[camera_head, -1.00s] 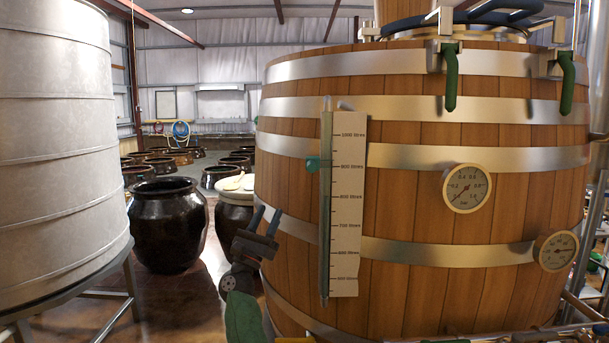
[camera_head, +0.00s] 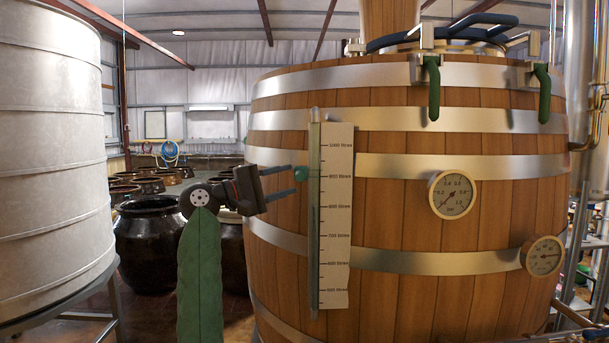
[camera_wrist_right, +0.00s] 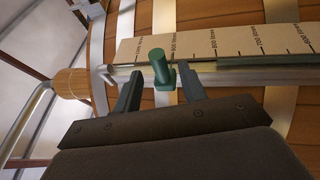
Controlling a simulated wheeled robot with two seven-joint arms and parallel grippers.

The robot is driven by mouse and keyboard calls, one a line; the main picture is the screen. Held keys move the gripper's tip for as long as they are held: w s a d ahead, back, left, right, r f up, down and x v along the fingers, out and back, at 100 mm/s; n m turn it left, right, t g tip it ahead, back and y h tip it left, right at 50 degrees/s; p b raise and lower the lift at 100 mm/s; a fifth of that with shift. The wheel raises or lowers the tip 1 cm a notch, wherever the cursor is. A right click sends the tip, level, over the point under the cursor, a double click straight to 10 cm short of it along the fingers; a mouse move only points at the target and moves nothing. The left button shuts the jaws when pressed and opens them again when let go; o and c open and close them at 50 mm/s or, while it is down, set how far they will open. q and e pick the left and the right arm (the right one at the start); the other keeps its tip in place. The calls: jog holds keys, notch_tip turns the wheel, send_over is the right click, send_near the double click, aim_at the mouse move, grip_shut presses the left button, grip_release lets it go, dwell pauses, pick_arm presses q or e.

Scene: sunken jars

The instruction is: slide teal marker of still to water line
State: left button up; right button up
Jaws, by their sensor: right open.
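The still is a wooden barrel (camera_head: 430,210) with metal bands. A vertical sight tube (camera_head: 314,220) runs beside a white litre scale (camera_head: 336,240) on its front. The teal marker (camera_head: 301,173) is a small knob on the tube's left side, level with about 900 litres. My right gripper (camera_head: 293,181) is open just left of it. In the right wrist view the marker (camera_wrist_right: 160,66) stands between the open fingers (camera_wrist_right: 160,84), with gaps on both sides. There the tube (camera_wrist_right: 255,64) turns dark green near the 800 litres label, below the marker. My left gripper is out of view.
Two round gauges (camera_head: 452,194) are on the barrel to the right. Green-handled clamps (camera_head: 433,88) hang at its top. A pale tank (camera_head: 50,150) stands at the left, and dark jars (camera_head: 150,240) stand behind my right arm.

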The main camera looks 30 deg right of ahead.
aim_at(306, 175)
jog(key=p+x, duration=0.1)
jog(key=x, duration=0.2)
jog(key=shift+d+r, duration=0.2)
jog(key=shift+d, duration=0.05)
jog(key=p+x, duration=0.1)
jog(key=x, duration=0.1)
jog(key=shift+d+f, duration=0.1)
jog(key=shift+d, duration=0.3)
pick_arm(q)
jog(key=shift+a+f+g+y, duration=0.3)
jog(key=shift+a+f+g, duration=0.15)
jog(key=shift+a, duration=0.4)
pick_arm(e)
grip_shut()
